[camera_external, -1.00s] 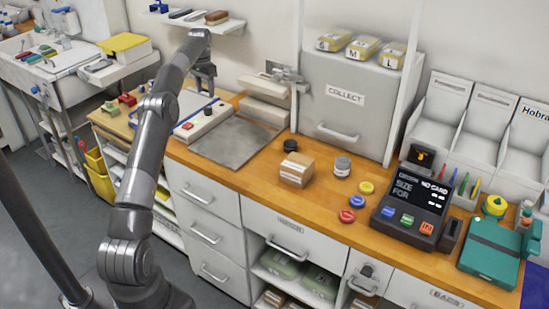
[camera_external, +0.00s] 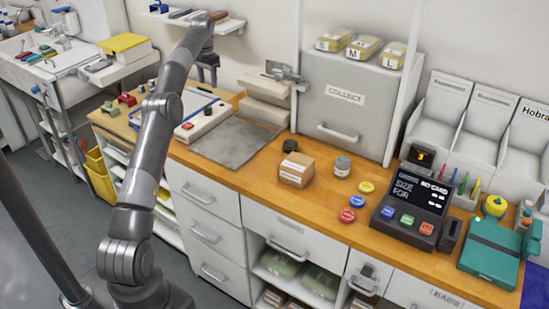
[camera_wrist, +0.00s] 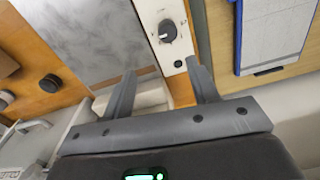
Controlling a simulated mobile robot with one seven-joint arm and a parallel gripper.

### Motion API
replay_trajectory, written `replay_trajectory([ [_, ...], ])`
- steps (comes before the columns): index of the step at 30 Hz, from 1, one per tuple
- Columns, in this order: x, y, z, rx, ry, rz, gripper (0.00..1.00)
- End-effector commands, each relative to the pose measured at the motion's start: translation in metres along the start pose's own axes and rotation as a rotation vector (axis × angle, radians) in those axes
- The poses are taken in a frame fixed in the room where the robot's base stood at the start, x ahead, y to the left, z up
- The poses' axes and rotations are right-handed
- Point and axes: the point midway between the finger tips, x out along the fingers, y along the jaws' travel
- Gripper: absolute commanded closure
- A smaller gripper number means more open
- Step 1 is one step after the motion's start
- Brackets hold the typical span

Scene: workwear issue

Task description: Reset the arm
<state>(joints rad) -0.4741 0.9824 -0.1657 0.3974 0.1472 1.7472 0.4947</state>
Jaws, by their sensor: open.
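My gripper (camera_external: 208,76) is above the back of the counter, over the far end of the white control box (camera_external: 202,119) and below the wall shelf. In the wrist view my gripper (camera_wrist: 162,80) shows two grey fingers spread apart with nothing between them. Beyond the fingers lie the white box with a dark knob (camera_wrist: 167,31) and the grey plate (camera_wrist: 100,35). My arm reaches up from the lower left of the external view.
The wall shelf (camera_external: 228,27) with small items is close to my wrist. The COLLECT cabinet (camera_external: 345,95), a cardboard box (camera_external: 296,171), coloured buttons and a size terminal (camera_external: 412,208) stand to the right. The grey plate (camera_external: 236,141) is bare.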

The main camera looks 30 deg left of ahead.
Motion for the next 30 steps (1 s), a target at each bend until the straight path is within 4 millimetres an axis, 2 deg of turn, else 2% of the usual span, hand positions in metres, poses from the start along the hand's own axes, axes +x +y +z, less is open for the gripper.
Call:
replay_trajectory([
  [1, -0.016, 0.014, -0.001, 0.009, 0.010, -0.010, 0.46],
  [6, -0.058, 0.059, 0.004, 0.024, 0.045, -0.039, 0.46],
  [14, -0.110, 0.128, 0.034, 0.033, 0.102, -0.077, 0.46],
  [21, -0.141, 0.188, 0.081, 0.029, 0.162, -0.100, 0.46],
  [30, -0.153, 0.252, 0.160, 0.013, 0.241, -0.109, 0.46],
])
